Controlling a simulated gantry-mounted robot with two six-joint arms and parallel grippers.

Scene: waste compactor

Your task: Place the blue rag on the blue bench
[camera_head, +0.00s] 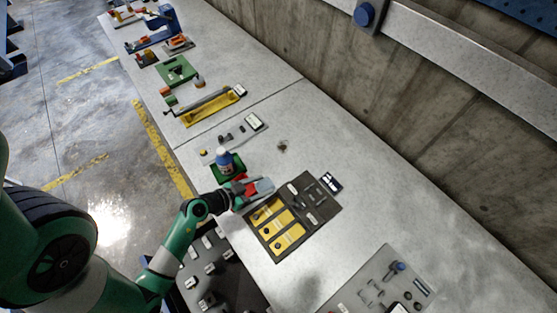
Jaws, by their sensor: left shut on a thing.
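My left gripper (243,191) comes in from the lower left on a green arm. It is shut, low over the grey worktop (330,120). A pale grey-blue piece (263,186), which looks like the blue rag, shows at its fingertips, with a red patch (251,188) beside it. The small size and the gripper hide its exact outline and whether it touches the worktop. No bench top that is clearly blue shows; the long worktop is grey. My right gripper is not in view.
A dark board with yellow panels (268,214) lies close on the right. Tool sets line the far worktop. The worktop's middle right is mostly clear, beside a concrete wall (400,120).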

